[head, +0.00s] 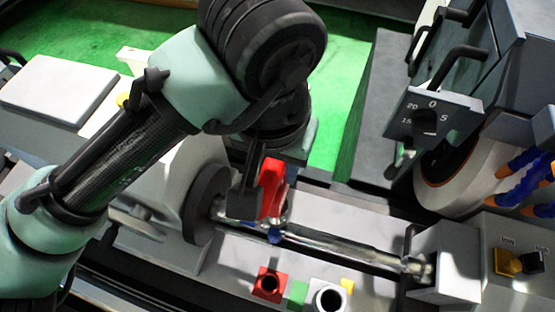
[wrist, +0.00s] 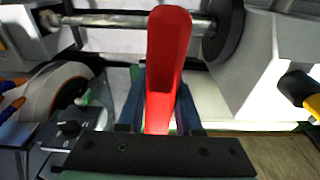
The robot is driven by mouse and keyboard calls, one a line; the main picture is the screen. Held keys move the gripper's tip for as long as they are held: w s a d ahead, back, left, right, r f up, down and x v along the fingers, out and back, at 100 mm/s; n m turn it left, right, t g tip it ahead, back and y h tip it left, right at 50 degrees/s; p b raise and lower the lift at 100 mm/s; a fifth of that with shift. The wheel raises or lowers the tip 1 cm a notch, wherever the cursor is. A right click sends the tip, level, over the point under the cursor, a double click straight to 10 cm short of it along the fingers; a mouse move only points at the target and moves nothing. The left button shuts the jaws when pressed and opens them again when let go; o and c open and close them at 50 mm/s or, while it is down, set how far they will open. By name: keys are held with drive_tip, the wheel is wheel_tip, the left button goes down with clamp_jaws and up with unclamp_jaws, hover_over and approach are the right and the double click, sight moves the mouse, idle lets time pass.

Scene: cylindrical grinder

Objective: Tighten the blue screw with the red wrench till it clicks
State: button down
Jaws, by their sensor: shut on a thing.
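The red wrench (head: 271,186) is held in my gripper (head: 256,190), above the metal shaft (head: 345,250) near its left end. In the wrist view the wrench (wrist: 168,50) stands between the two fingers of my gripper (wrist: 160,108), which are shut on it. The blue screw (head: 275,236) shows as a small blue spot at the shaft, just below the wrench's lower end. Whether the wrench touches the screw I cannot tell. In the wrist view the wrench hides the screw.
A dark round chuck (head: 207,205) is left of the wrench. The grinding wheel (head: 450,182) with blue-and-orange hoses is at the right.

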drive_tip(key=shift+f+b, duration=0.7)
drive_tip(key=shift+f, duration=0.3)
drive_tip(key=shift+f+b, duration=0.35)
drive_tip(key=shift+f, duration=0.1)
idle(0.5)
drive_tip(key=shift+s+d+f+m+b, duration=0.1)
drive_tip(key=shift+f+m+b, duration=0.1)
drive_tip(key=shift+m, duration=0.65)
drive_tip(key=shift+s+f+m+b, duration=0.1)
drive_tip(key=shift+m+b, duration=0.1)
drive_tip(key=shift+m, duration=0.65)
drive_tip(key=shift+m+g+h+b, duration=0.3)
drive_tip(key=shift+m+h+b, duration=0.1)
drive_tip(key=shift+m, duration=1.4)
drive_tip(key=shift+r+n+p, duration=0.1)
drive_tip(key=shift+n+p, duration=0.25)
drive_tip(key=shift+n, duration=0.15)
